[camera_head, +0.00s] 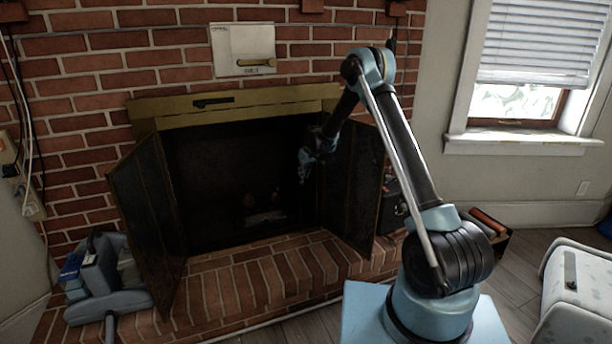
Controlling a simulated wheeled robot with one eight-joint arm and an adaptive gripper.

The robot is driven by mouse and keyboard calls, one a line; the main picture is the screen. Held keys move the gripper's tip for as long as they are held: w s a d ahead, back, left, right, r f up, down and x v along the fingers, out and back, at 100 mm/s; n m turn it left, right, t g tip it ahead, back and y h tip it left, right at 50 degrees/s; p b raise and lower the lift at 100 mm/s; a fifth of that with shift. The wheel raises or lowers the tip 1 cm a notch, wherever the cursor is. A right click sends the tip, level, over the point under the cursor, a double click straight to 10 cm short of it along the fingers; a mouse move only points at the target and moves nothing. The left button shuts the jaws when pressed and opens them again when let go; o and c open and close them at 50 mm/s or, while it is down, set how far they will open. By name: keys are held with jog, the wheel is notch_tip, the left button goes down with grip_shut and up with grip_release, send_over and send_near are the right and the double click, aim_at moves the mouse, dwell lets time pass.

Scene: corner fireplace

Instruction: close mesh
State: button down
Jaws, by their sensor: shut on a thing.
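The fireplace (235,100) has a brass frame and a dark opening in a red brick wall. Its left glass door (148,215) and right glass door (352,195) both stand swung outward. My gripper (304,166) reaches in past the right door at the right side of the opening. It is small and dark in this view, with its fingers pointing down. It is shut on the dark mesh (306,196), which is hard to make out against the black firebox. The exact grip is hidden by shadow.
The brick hearth (260,275) juts out in front. A grey-blue holder (110,280) stands at its left end. A dark box (395,195) is behind the right door. A white piece of furniture (580,290) is at the lower right.

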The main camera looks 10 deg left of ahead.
jog(key=shift+w+d, duration=0.15)
jog(key=shift+w, duration=0.1)
jog(key=c, duration=1.7)
grip_release()
jog(key=shift+d, duration=0.1)
jog(key=shift+s, duration=0.15)
jog(key=v, duration=1.1)
jog(key=shift+r, duration=0.4)
jog(key=shift+s+d, duration=0.1)
jog(key=shift+d, duration=0.1)
